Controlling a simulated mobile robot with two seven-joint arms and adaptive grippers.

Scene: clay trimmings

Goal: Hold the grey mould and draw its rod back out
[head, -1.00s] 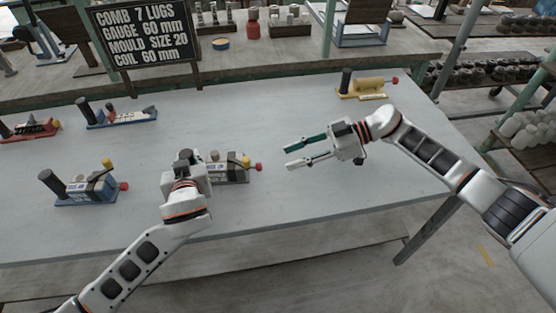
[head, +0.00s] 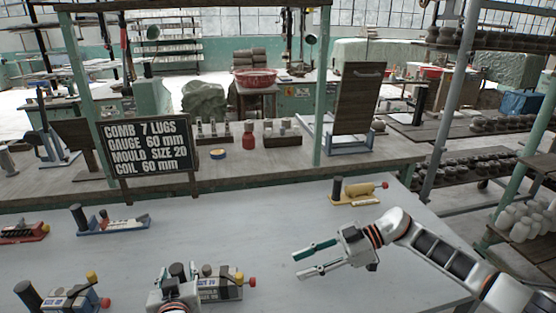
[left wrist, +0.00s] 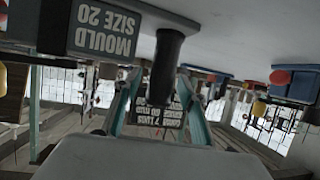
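A blue mould (head: 68,301) stands to the left, another blue-based one (head: 113,224) and a red one (head: 22,232) behind. A yellow mould (head: 355,193) is at the back right. A sign (head: 150,147) gives comb, gauge, mould size and coil. The middle of the table is clear.

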